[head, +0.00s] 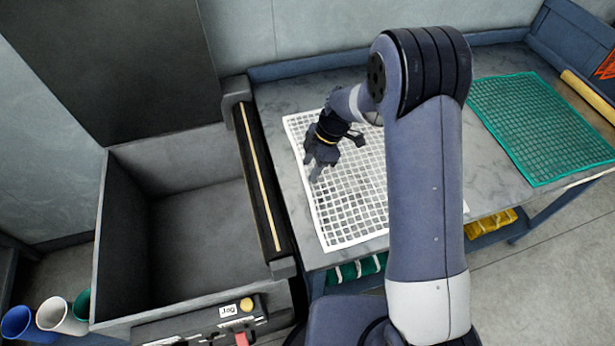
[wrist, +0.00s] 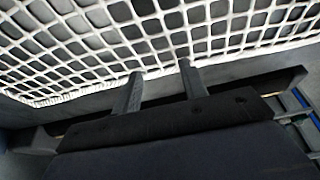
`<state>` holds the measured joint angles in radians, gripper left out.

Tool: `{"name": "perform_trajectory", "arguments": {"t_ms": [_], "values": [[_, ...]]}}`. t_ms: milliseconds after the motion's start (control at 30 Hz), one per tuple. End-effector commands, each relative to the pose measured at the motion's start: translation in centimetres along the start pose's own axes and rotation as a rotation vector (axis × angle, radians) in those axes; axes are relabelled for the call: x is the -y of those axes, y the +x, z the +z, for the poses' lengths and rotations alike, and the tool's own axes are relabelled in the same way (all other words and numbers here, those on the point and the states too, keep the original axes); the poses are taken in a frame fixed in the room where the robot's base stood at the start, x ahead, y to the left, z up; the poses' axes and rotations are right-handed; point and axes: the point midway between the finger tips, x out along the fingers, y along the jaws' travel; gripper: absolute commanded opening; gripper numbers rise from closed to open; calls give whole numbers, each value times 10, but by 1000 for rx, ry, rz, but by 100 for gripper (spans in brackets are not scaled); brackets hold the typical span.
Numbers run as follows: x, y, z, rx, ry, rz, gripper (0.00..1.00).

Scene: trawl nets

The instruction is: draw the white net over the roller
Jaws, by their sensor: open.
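The white net (head: 350,222) lies flat on the grey table, to the right of the roller. The roller (head: 256,175) is a dark bar with a pale lengthwise stripe, along the table's left end beside a grey bin. My gripper (head: 315,172) is over the left part of the net, fingers pointing down. In the wrist view my gripper (wrist: 160,70) is open, its two fingertips apart at the net's white border (wrist: 70,97). Nothing is visibly held; whether the tips touch the net I cannot tell. The roller (wrist: 290,78) shows behind the gripper body, its middle hidden.
The empty open bin (head: 205,220) is left of the roller, with a control panel (head: 205,325) at its front. A green net (head: 540,125) lies at the table's right, near a tan roll (head: 588,95). Bare table (head: 290,100) shows behind the white net.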

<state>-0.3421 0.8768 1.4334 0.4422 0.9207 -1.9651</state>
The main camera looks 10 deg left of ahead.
Motion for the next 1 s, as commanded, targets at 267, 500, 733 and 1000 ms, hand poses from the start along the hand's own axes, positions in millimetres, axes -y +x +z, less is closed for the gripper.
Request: {"name": "perform_trajectory", "arguments": {"t_ms": [267,500,733,1000], "values": [[0,6,0,0,0,0,41],[0,6,0,0,0,-1,38],[0,7,0,0,1,-1,29],[0,7,0,0,1,-2,18]]}}
